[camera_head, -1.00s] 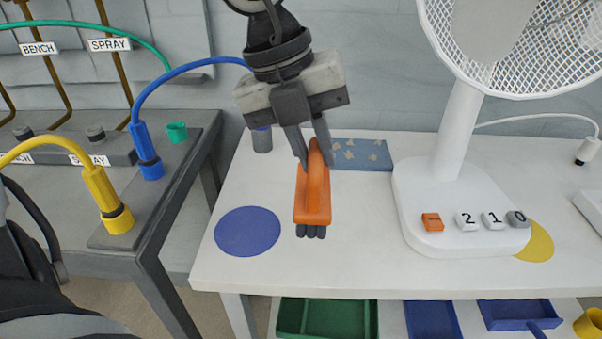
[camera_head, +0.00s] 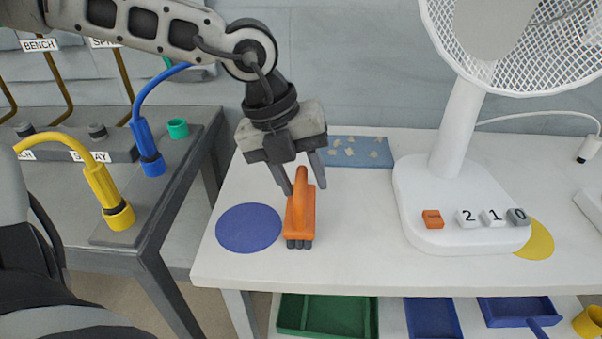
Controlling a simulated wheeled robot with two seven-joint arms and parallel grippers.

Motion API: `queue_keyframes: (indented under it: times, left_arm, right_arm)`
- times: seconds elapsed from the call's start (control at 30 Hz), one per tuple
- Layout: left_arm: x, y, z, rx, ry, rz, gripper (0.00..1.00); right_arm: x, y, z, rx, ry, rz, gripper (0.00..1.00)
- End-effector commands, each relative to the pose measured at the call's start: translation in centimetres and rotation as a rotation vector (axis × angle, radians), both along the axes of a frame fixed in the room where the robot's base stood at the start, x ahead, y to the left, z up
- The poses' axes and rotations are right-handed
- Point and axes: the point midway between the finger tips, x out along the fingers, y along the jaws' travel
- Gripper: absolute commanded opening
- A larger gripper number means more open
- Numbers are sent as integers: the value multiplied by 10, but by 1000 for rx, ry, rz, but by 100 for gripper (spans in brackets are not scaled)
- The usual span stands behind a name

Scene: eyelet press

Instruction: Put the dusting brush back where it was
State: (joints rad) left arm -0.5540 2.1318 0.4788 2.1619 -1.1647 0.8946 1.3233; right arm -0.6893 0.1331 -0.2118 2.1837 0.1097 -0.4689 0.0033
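The dusting brush (camera_head: 300,220), orange with dark bristles at its near end, stands on the white table just right of the blue round spot (camera_head: 248,228). It is close beside the spot, not on it. The fingers look spread, with a gap showing between the handle and the right finger. My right gripper is not in view.
A blue mat with pale scraps (camera_head: 372,153) lies behind the brush. A white fan (camera_head: 452,205) stands to the right, with number blocks on its base and a yellow spot (camera_head: 539,240) beside it. Hose connectors stand on the grey bench (camera_head: 190,150) at left. Trays sit below the table.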

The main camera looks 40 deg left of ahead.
Motion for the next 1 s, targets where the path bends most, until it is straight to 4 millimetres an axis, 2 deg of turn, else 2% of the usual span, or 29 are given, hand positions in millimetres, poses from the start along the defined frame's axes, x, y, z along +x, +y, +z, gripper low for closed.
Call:
queue_keyframes:
  times: [0.23, 0.37, 0.8, 1.0]
  left_arm:
    - [0, 0, 1, 0, -1, 0, 38]
    - [0, 2, 10, -1, -5, 1, 38]
    - [-15, 25, 93, -1, -6, 1, 38]
    - [-19, 30, 112, 0, -1, 0, 38]
  right_arm:
    - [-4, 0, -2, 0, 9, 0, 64]
    - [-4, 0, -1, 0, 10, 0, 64]
    - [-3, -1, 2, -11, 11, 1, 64]
    - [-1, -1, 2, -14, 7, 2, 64]
